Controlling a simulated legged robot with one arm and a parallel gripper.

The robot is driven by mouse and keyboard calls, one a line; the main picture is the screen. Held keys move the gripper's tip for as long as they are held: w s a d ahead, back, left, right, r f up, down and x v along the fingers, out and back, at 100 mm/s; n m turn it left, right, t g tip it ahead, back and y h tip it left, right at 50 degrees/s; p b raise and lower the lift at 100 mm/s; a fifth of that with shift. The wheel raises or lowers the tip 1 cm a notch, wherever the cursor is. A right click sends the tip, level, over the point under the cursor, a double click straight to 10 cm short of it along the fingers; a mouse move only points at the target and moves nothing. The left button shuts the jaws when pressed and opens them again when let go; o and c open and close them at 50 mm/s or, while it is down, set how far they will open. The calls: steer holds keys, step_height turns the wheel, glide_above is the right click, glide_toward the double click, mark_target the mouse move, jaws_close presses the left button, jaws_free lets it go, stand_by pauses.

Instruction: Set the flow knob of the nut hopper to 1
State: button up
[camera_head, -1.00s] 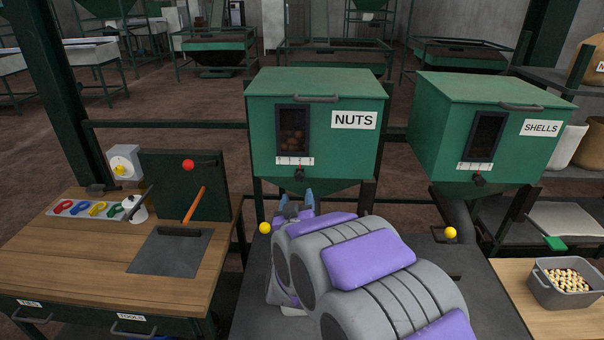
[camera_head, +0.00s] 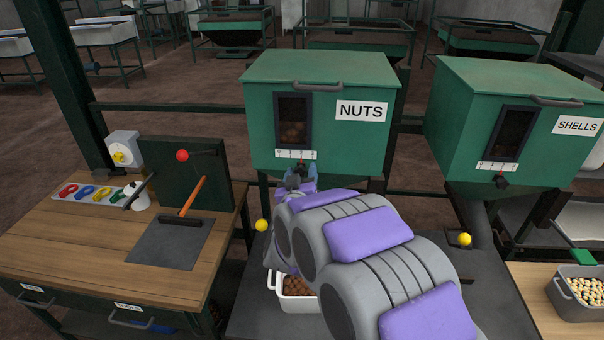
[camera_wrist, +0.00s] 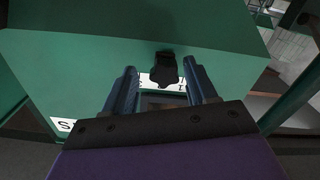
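The green nut hopper (camera_head: 320,110) carries a NUTS label (camera_head: 362,111), and a white number scale (camera_head: 295,154) lies under its small window. The dark flow knob (camera_head: 302,169) sits just below the scale, partly hidden by my gripper (camera_head: 300,186). In the wrist view my gripper (camera_wrist: 163,78) is open, with one finger on each side of the black knob (camera_wrist: 166,70). Gaps show between the knob and both fingers. Part of the white scale (camera_wrist: 150,82) shows behind the knob. I cannot tell which number the knob points to.
A green SHELLS hopper (camera_head: 514,125) stands to the right. A white bin of nuts (camera_head: 296,303) sits below the nut hopper, partly behind my arm. A wooden workbench (camera_head: 70,240) is at the left. A yellow ball (camera_head: 261,225) stands near the hopper's left leg.

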mark_target(290, 164)
steer(key=shift+a+f, duration=0.1)
steer(key=shift+a, duration=0.5)
steer(key=c, duration=0.6)
steer(key=shift+d, duration=0.35)
jaws_close()
steer(key=shift+a, duration=0.1)
steer(key=shift+a+r+p, duration=0.2)
steer(key=shift+a+p, duration=0.75)
steer(key=shift+p, duration=0.1)
steer(key=shift+a+f+p, duration=0.2)
steer(key=shift+a+p, duration=0.15)
steer(key=shift+a, duration=0.3)
steer(key=o, duration=0.7)
jaws_free()
steer(key=shift+d, duration=0.1)
